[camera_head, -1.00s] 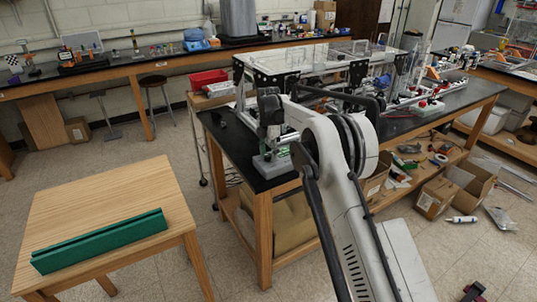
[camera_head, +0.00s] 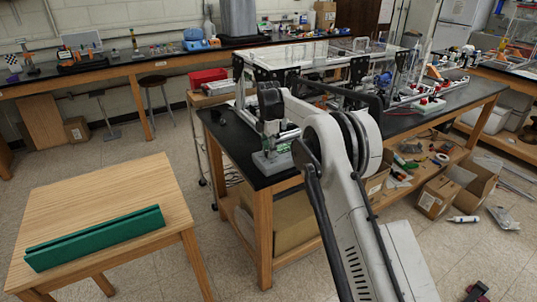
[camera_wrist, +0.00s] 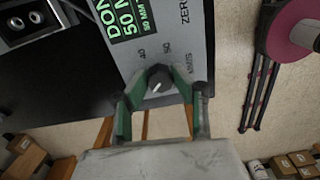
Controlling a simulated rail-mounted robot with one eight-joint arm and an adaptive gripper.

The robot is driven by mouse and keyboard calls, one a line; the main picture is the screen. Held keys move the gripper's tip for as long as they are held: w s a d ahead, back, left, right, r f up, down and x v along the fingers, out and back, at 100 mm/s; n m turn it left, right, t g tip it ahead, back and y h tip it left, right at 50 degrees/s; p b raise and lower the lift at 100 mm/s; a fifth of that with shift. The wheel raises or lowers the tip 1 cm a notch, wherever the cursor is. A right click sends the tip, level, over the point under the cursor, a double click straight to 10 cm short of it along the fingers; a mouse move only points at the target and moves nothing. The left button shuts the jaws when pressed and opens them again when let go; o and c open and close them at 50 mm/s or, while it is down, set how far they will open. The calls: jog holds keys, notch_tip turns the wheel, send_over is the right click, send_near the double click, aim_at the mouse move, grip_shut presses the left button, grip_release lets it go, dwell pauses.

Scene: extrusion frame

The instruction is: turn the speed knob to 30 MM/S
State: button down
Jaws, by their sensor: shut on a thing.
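The speed knob (camera_wrist: 159,77) is a dark round knob with a white pointer mark on the grey panel (camera_wrist: 180,40) of a control box. The printed labels 40, 50 and MM/S show near it; other scale numbers are hidden. My gripper (camera_wrist: 158,84) has one green-and-grey finger on each side of the knob and is shut on it. The pointer is short and slanted, and I cannot read its value surely. In the head view the grey box (camera_head: 268,163) stands on the black bench's near corner, with my wrist above it.
A display (camera_wrist: 124,18) with green text and a ZERO label sit on the same panel. In the head view, a clear-topped extrusion frame (camera_head: 325,55) stands behind my gripper on the black bench. A wooden table (camera_head: 110,195) with a green bar (camera_head: 95,238) stands at left.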

jog(key=m+b, duration=0.1)
jog(key=m, duration=0.2)
jog(key=shift+f+m+b, duration=0.1)
jog(key=shift+m+b, duration=0.9)
jog(key=shift+m, duration=1.4)
jog(key=c, duration=1.4)
grip_release()
notch_tip(320, 180, up, 12)
jog(key=shift+r, duration=0.1)
